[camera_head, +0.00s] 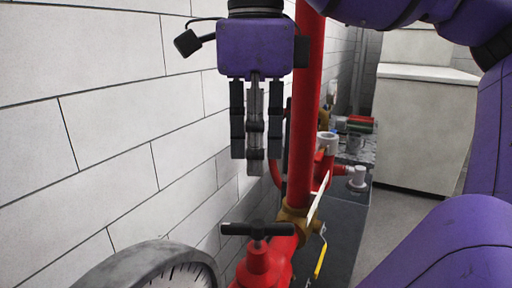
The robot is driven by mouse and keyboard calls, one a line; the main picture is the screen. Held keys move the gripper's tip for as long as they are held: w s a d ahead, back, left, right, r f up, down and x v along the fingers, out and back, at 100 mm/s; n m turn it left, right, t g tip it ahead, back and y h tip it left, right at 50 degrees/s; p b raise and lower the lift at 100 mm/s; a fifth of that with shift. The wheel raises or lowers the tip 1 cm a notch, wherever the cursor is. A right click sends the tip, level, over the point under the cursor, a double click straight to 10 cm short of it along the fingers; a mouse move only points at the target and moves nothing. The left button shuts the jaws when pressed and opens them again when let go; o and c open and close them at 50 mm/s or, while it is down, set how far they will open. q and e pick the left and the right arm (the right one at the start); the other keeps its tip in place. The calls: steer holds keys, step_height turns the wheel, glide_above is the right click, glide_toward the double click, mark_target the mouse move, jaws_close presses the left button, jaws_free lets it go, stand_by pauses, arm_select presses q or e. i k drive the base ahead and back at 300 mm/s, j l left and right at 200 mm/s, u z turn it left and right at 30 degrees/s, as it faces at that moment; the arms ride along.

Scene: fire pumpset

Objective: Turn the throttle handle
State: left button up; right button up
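A black T-shaped handle (257,230) sits on top of a red valve-like body (264,266) at the bottom centre. A yellow lever (321,258) hangs beside a brass fitting (294,221) on the red pipe, to the right. I cannot tell which of these is the throttle handle. My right gripper (256,158) points straight down, above and apart from the black handle. Its dark fingers are straight and spaced apart, with nothing between them. My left gripper is not in view.
A thick red vertical pipe (304,110) stands just right of the gripper. A round gauge (165,272) is at the bottom left. A white tiled wall (100,130) fills the left. A pale cabinet (424,130) stands at the back right, with grey floor before it.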

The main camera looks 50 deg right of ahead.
mark_target(258, 236)
steer(key=k, duration=1)
